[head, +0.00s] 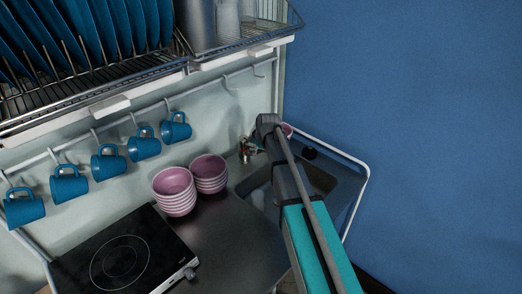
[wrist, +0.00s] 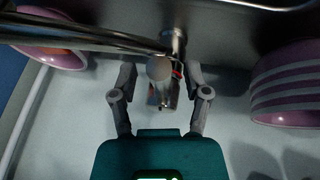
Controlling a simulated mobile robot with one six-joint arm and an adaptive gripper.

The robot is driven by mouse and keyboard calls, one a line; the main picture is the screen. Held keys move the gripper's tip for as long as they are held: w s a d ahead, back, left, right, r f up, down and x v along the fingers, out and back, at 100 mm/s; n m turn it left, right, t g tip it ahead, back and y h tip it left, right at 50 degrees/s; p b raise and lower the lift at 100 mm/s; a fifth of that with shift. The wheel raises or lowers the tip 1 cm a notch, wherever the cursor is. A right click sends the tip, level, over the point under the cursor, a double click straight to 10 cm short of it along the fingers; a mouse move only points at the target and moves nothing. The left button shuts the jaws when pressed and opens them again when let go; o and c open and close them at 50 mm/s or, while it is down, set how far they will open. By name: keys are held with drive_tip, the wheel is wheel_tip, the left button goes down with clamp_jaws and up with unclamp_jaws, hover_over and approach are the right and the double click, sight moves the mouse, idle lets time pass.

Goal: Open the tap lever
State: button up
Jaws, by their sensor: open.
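The metal tap (head: 246,148) stands at the back left of the sink in the head view, partly hidden by my arm. In the wrist view the tap (wrist: 172,42) shows close up, with a rounded grey end and a small red mark, and a long metal pipe running to the left. I cannot tell clearly which part is the lever. My gripper (wrist: 160,72) is open, with one finger on each side of the tap body. Contact with the tap cannot be made out. In the head view my gripper's fingers are hidden.
Two stacks of pink bowls (head: 173,191) stand left of the sink (head: 318,178); a striped stack (wrist: 290,85) is close on the right in the wrist view. A pink bowl (wrist: 50,54) is at left there. Blue mugs (head: 108,163) hang behind; a hob (head: 122,262) sits front left.

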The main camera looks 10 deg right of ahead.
clamp_jaws()
idle(0.4)
